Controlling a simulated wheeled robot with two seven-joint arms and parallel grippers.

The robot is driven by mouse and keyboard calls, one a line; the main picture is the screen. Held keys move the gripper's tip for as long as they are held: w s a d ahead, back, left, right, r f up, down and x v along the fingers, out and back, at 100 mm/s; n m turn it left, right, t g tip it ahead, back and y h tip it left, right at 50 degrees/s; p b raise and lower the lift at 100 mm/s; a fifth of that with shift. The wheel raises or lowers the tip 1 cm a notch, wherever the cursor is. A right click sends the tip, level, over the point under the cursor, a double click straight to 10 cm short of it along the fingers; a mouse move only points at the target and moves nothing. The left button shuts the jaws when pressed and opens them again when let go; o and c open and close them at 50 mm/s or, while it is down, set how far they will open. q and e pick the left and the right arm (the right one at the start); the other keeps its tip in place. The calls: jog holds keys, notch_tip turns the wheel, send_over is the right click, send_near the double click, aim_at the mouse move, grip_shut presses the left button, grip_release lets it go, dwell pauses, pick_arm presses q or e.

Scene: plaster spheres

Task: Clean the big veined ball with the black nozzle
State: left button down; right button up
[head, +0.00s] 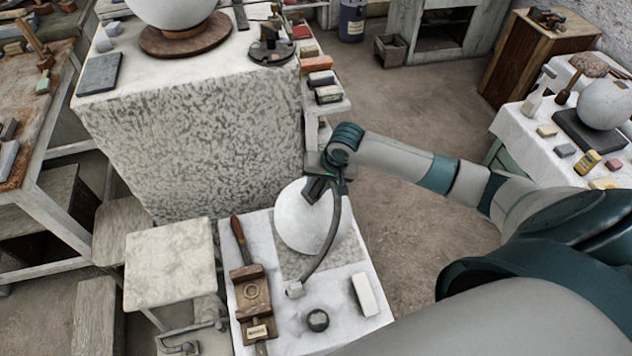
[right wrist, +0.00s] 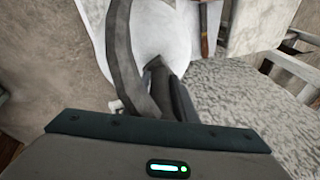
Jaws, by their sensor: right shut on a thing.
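A white ball (head: 297,222) sits on a grey patch of the small white table in the head view, just below my right gripper (head: 322,188). The gripper is shut on the black nozzle (right wrist: 158,72), whose dark tip points toward this ball; I cannot tell whether they touch. A grey hose (head: 334,238) curves from the gripper to a pale fitting on the table. A large white ball (head: 172,6) stands on a round brown stand, cut off by the top edge. Veins are not clear on either ball. My left gripper is not in view.
The small white table (head: 372,320) also holds a wooden tool (head: 252,290), a dark round knob (head: 317,320) and a white block (head: 364,294). A speckled block-like bench (head: 200,140) stands behind. Another ball (head: 605,103) is on the right table.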

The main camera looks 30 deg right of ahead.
jog(key=shift+s+a+f+p, duration=0.15)
jog(key=shift+s+p, duration=0.2)
jog(key=shift+s, duration=0.35)
jog(key=shift+f, duration=0.1)
dwell(0.5)
jog(key=shift+w, duration=0.7)
jog(key=shift+d, duration=0.2)
jog(key=shift+w+d+r, duration=0.15)
jog(key=shift+w+r, duration=0.1)
jog(key=shift+w, duration=0.55)
